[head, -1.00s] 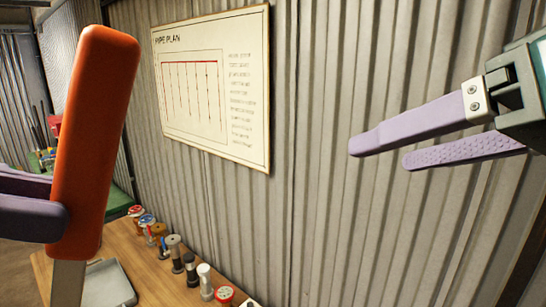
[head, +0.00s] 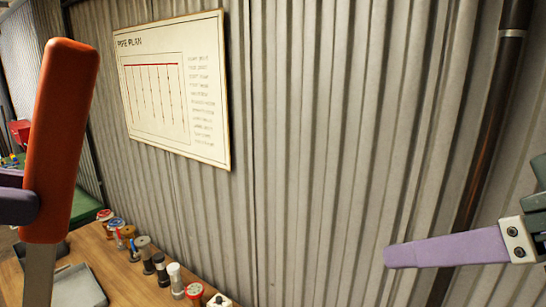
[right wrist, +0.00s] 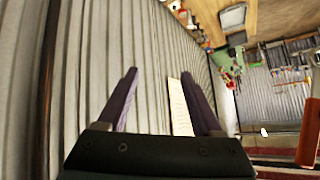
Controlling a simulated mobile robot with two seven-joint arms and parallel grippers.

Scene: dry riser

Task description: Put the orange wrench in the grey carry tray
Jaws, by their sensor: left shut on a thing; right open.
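The orange wrench (head: 60,140) stands nearly upright at the left of the head view, its orange handle up and its metal shank running out of the bottom edge. My left gripper (head: 22,203), purple-fingered, is shut on the handle. An orange piece (right wrist: 308,135) at the right edge of the right wrist view looks like the same handle. A grey tray-like thing (head: 78,288) lies on the wooden table at lower left, partly cut off; I cannot tell if it is the whole carry tray. My right gripper (head: 392,256) is open and empty in front of the wall; its fingers show in the right wrist view (right wrist: 160,73).
Several spools and small containers (head: 160,268) stand in a row along the back of the wooden table (head: 125,280). A corrugated metal wall (head: 310,150) with a pipe plan board (head: 175,90) rises behind. A dark vertical pipe (head: 490,120) runs at the right.

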